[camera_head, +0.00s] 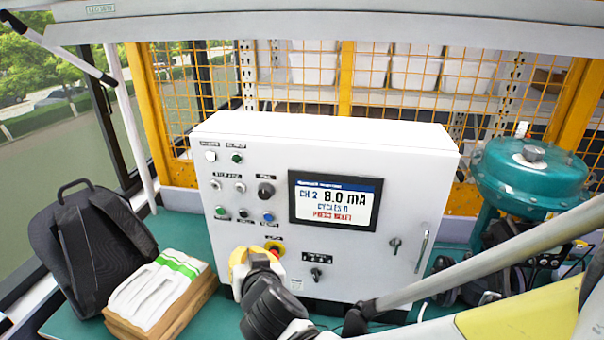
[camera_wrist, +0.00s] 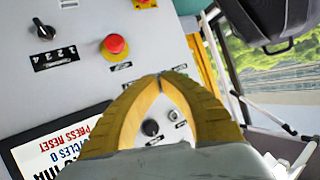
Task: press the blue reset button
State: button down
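The blue reset button (camera_head: 267,217) is at the right end of the lower button row on the white control box (camera_head: 342,150), left of the screen. My gripper (camera_head: 238,257) is in front of the box's lower left part, below that row, beside the red emergency stop (camera_head: 276,248). In the wrist view my gripper's yellow fingers (camera_wrist: 161,76) meet at the tips, with nothing seen between them. I cannot make out the blue button in the wrist view; the fingers cover part of the panel. The screen (camera_head: 335,201) reads "CH 2 8.0 mA", "CYCLES 0", "PRESS RESET".
A green button (camera_head: 221,212) and a black button (camera_head: 243,213) share the row. A black knob (camera_head: 265,190) is just above. The red stop also shows in the wrist view (camera_wrist: 114,44).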

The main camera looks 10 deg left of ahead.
send_near(259, 220)
jog(key=shift+s+a+f+x, duration=0.15)
jog(key=shift+x, duration=1.15)
jog(key=shift+s+a+f+x, duration=0.1)
jog(key=shift+x, duration=1.2)
jog(key=shift+w, duration=0.15)
jog(key=shift+w, duration=0.3)
jog(key=shift+w, duration=0.35)
jog(key=shift+s, duration=0.1)
jog(key=shift+s+b, duration=0.35)
jog(key=shift+s, duration=0.35)
jog(key=s, duration=0.5)
jog(key=shift+a, duration=0.25)
